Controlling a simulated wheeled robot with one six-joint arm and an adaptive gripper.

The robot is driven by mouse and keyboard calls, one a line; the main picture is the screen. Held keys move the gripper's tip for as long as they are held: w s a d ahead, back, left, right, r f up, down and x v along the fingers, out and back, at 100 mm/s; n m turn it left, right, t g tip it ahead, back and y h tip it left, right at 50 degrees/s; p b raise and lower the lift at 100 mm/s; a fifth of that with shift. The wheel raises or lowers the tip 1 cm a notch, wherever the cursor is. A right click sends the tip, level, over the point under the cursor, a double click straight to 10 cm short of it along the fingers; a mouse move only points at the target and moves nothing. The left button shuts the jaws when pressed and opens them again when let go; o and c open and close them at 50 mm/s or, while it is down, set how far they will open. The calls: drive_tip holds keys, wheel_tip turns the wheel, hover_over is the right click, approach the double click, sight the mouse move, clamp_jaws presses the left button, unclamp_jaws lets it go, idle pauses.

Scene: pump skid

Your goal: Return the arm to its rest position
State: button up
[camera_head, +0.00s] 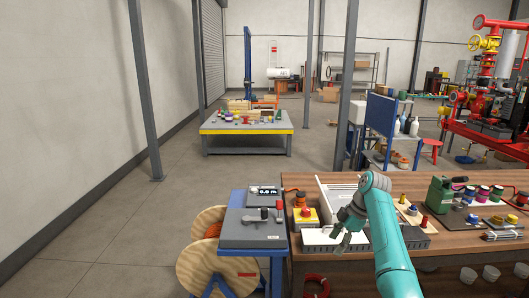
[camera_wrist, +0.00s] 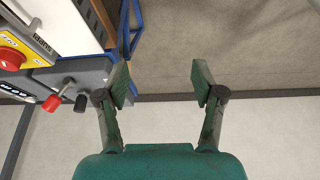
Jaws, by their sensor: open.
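My teal arm (camera_head: 388,245) reaches up from the lower right of the head view and bends at its top over the wooden workbench. My gripper (camera_head: 341,243) hangs from the bend, in front of the white tray-like box on the bench. In the wrist view, my gripper (camera_wrist: 160,82) has its two dark green fingers spread wide apart with nothing between them. Concrete floor and pale wall show behind the fingers. I cannot tell how far the fingertips are above the bench.
The wooden bench (camera_head: 450,257) holds a green device (camera_head: 440,194) and spools at right. A yellow box with a red button (camera_head: 305,214) stands left of my gripper. A grey control unit with levers (camera_head: 252,229) adjoins the bench, beside a cable reel (camera_head: 203,262). Floor at left is clear.

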drive_tip(key=s+a+f+m+t, duration=0.1)
drive_tip(key=s+f+m, duration=0.15)
drive_tip(key=f, duration=0.65)
drive_tip(key=s+a+f+m+t+h, duration=0.1)
drive_tip(key=s+f, duration=0.2)
drive_tip(key=f, duration=0.6)
drive_tip(key=s+a+f+m+t, duration=0.1)
drive_tip(key=s+f+m, duration=0.15)
drive_tip(key=f, duration=0.55)
drive_tip(key=s+a+f+m+t+h, duration=0.1)
drive_tip(key=s+f+m+t, duration=0.1)
drive_tip(key=s+f, duration=0.6)
drive_tip(key=s+f+m+t+h, duration=0.15)
drive_tip(key=s+f, duration=0.25)
drive_tip(key=s, duration=0.8)
drive_tip(key=s+r+m+t, duration=0.2)
drive_tip(key=s+r, duration=0.1)
drive_tip(key=s, duration=0.8)
drive_tip(key=s+r+m+t, duration=0.2)
drive_tip(key=s, duration=0.9)
drive_tip(key=s+r+m+t, duration=0.2)
drive_tip(key=s+r, duration=0.6)
drive_tip(key=r, duration=0.4)
drive_tip(key=s+r+m+t, duration=0.2)
drive_tip(key=s+r, duration=0.7)
drive_tip(key=r, duration=0.4)
drive_tip(key=shift+a+h, duration=0.45)
